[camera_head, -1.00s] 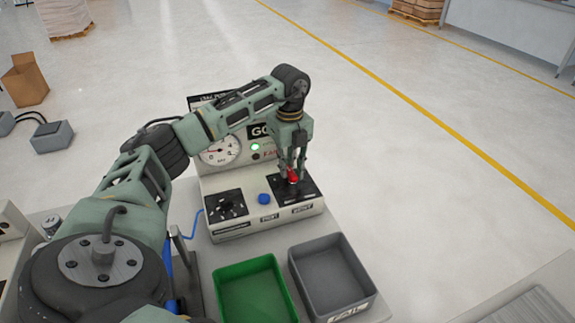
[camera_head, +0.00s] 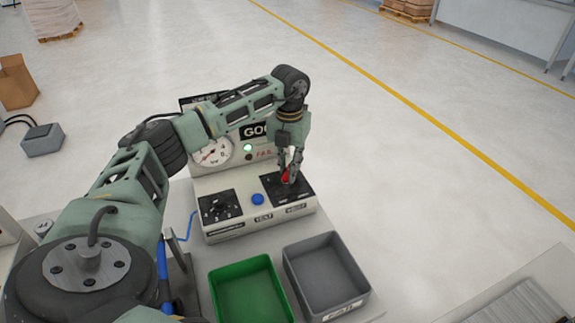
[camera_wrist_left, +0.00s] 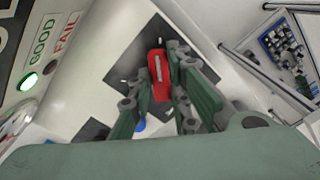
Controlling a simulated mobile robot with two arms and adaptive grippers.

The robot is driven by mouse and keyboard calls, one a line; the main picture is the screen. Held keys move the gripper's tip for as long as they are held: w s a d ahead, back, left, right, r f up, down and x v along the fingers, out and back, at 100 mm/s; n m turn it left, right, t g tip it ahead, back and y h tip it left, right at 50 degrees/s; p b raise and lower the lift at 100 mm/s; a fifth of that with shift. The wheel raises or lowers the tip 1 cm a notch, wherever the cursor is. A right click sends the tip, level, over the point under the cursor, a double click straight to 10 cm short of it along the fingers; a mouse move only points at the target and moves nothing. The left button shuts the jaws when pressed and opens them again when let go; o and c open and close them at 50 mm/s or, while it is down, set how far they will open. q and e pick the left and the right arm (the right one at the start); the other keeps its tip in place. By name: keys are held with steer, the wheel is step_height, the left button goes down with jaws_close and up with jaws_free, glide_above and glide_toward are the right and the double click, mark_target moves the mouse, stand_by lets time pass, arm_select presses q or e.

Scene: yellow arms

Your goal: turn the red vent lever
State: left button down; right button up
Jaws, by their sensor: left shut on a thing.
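The red vent lever (camera_head: 286,176) stands on a black square plate at the right of the test panel's (camera_head: 232,228) sloped top. My left gripper (camera_head: 288,168) reaches down from above and is shut on the lever, partly hiding it in the head view. In the left wrist view the red lever (camera_wrist_left: 156,88), with a pale line along its top, sits between the fingers of the left gripper (camera_wrist_left: 160,78). My right gripper is in neither view.
The panel also has a black dial (camera_head: 219,206), a blue button (camera_head: 257,199), a gauge (camera_head: 213,152) and a lit green GOOD lamp (camera_head: 247,147). A green tray (camera_head: 246,262) and a grey tray (camera_head: 327,241) stand in front.

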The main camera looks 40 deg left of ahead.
arm_select(q)
steer(key=shift+w+d+m, duration=0.1)
steer(key=shift+m, duration=0.4)
steer(key=c, duration=1.6)
jaws_free()
steer(key=shift+c, duration=0.2)
step_height(320, 180, up, 12)
